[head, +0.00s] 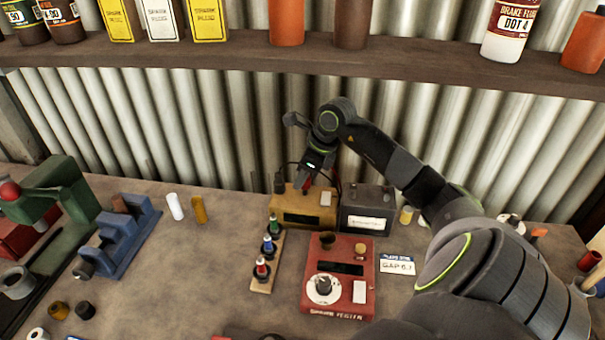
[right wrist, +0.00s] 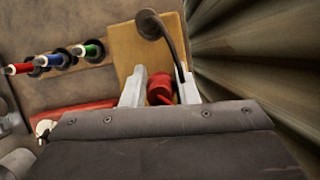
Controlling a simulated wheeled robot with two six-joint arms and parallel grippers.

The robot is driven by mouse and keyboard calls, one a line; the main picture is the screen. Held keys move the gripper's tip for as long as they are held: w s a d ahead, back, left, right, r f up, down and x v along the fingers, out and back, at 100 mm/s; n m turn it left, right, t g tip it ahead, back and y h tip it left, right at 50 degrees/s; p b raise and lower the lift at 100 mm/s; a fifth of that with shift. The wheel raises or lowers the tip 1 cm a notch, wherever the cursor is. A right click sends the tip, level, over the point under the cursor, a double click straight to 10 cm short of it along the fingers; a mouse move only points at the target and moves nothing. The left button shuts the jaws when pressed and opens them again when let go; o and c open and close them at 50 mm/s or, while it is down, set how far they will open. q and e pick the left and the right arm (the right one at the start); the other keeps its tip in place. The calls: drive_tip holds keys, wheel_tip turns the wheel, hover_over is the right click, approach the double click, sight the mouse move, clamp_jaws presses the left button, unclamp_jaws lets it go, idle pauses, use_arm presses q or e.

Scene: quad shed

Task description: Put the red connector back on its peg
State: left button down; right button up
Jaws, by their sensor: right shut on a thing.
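The red connector (right wrist: 158,92) sits between the two pale fingers of my right gripper (right wrist: 160,90) in the right wrist view. In the head view the gripper (head: 309,178) points down over the back of a tan box (head: 290,215), and a little of the red connector (head: 307,183) shows under it. The gripper is shut on the connector. A dark cable (right wrist: 172,45) curves beside it to a black round fitting (right wrist: 149,25) on the box. I cannot make out the connector's peg for certain, or any contact with it. My left gripper is not in view.
A dark battery (head: 366,210) stands right of the tan box. In front are a red tester (head: 340,275) and a wooden strip (head: 262,283) with green, blue and red-banded plugs. The corrugated wall (head: 220,130) is close behind.

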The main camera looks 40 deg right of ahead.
drive_tip(key=shift+b, duration=0.8)
idle(1.1)
drive_tip(key=shift+f+b, duration=1.25)
drive_tip(key=shift+b, duration=0.4)
idle(0.6)
idle(0.3)
drive_tip(key=o, duration=1.4)
drive_tip(key=shift+r+p, duration=1.55)
drive_tip(key=shift+r, duration=2)
drive_tip(key=shift+f, duration=0.1)
